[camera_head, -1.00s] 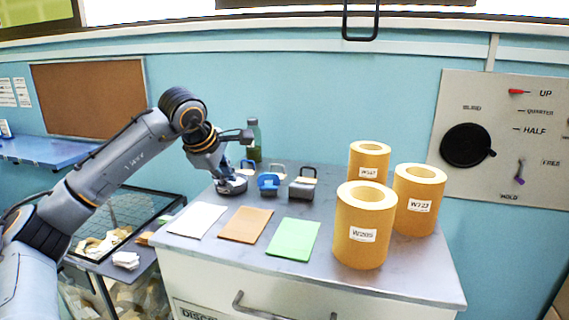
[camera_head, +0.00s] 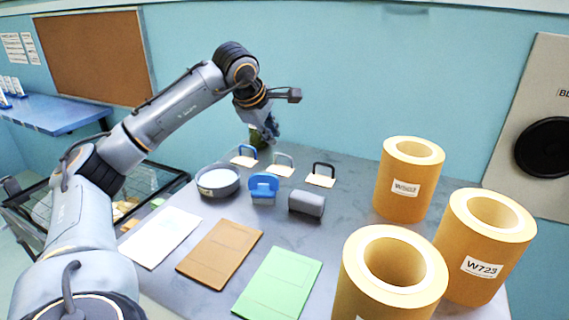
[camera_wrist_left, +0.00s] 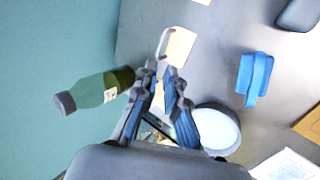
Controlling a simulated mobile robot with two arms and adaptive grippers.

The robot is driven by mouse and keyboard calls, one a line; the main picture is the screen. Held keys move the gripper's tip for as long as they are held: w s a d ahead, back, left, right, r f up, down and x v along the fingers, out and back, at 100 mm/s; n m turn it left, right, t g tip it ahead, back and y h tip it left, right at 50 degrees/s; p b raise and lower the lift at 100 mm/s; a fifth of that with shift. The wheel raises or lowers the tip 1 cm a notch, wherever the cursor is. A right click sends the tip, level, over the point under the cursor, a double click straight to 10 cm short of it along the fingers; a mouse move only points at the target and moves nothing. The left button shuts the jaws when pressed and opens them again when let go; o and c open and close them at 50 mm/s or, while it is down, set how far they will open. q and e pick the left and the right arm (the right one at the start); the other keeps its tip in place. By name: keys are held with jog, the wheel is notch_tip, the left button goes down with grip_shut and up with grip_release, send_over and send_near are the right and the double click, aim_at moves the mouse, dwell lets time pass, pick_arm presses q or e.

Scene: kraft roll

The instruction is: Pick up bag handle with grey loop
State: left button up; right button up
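The bag handle with the grey loop (camera_head: 281,162) stands on a cream base at the back of the grey counter (camera_head: 335,230), between a blue-looped handle (camera_head: 243,156) and a black-looped one (camera_head: 321,175). In the left wrist view, the grey loop and its cream base (camera_wrist_left: 181,46) lie just beyond my fingertips, apart from them. My left gripper (camera_head: 272,136) hangs above the counter's back edge, near the grey-looped handle. In the left wrist view, its fingers (camera_wrist_left: 161,70) are parted with nothing gripped. Part of another cream base shows between the fingers, mostly hidden. My right gripper is out of view.
A green bottle (camera_wrist_left: 95,92) stands close beside my left gripper. In front of the handles are a round tin (camera_head: 218,182), a blue object (camera_head: 263,187) and a grey block (camera_head: 306,203). Large kraft rolls (camera_head: 408,180) stand at right. Flat sheets (camera_head: 220,250) lie at the front.

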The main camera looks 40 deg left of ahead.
aim_at(283, 155)
pick_arm(q)
jog(key=x, duration=0.6)
jog(key=shift+w+f+p, duration=0.2)
jog(key=shift+f+p, duration=0.15)
jog(key=p+x, duration=0.1)
jog(key=x, duration=0.2)
jog(key=shift+w+f, duration=0.2)
jog(key=shift+f, duration=0.1)
jog(key=shift+w+a+f, duration=0.15)
jog(key=shift+w+f, duration=0.15)
jog(key=shift+f, duration=0.1)
jog(key=shift+s, duration=0.1)
grip_shut()
jog(key=shift+r, duration=0.1)
